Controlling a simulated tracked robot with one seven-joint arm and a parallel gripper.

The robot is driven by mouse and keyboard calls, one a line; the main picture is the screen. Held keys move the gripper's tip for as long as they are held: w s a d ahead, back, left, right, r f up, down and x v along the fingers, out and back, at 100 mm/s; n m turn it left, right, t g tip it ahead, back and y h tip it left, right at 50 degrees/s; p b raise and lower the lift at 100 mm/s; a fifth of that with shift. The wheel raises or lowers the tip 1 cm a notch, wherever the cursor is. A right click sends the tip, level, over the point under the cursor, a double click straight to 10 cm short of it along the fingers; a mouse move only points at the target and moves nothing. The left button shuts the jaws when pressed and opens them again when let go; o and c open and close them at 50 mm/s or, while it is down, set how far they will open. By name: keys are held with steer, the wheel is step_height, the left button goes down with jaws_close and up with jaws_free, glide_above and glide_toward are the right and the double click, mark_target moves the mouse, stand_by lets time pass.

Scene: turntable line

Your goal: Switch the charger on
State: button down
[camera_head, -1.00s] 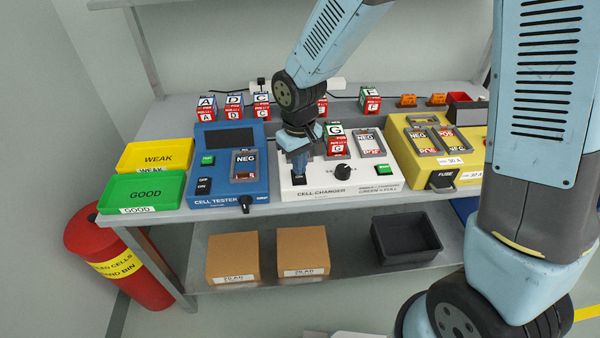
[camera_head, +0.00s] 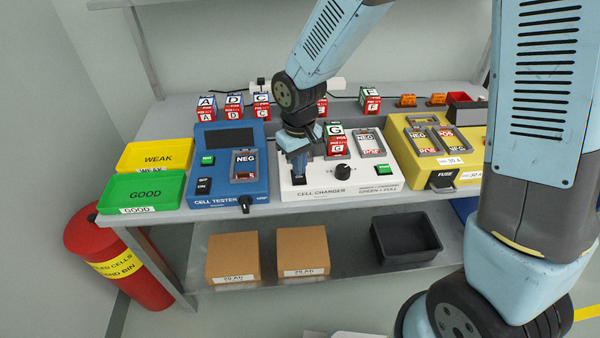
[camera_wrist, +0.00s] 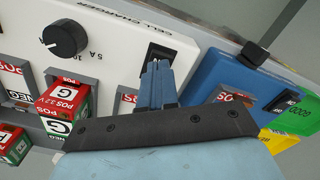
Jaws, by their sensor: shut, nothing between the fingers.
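The white cell charger (camera_head: 320,190) stands on the bench between the blue tester and the yellow unit. Its black rocker switch (camera_wrist: 162,54) is at the front left of its top. My gripper (camera_head: 299,176) is shut and empty, pointing down with its tips at the switch. In the wrist view the fingers (camera_wrist: 155,68) overlap the near part of the switch; I cannot tell whether they press it. The black knob (camera_head: 343,172) is right of the switch. Cell G (camera_head: 337,146) sits in a charger bay, and the right bay (camera_head: 370,142) is empty.
The blue cell tester (camera_head: 228,180) is close on the left, the yellow unit (camera_head: 470,135) on the right. Several lettered cells stand behind. Green (camera_head: 143,192) and yellow (camera_head: 157,157) trays are at the far left. Boxes and a dark bin (camera_head: 405,240) are on the lower shelf.

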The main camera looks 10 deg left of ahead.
steer(key=shift+f, duration=0.8)
stand_by(0.5)
steer(key=shift+r, duration=3.5)
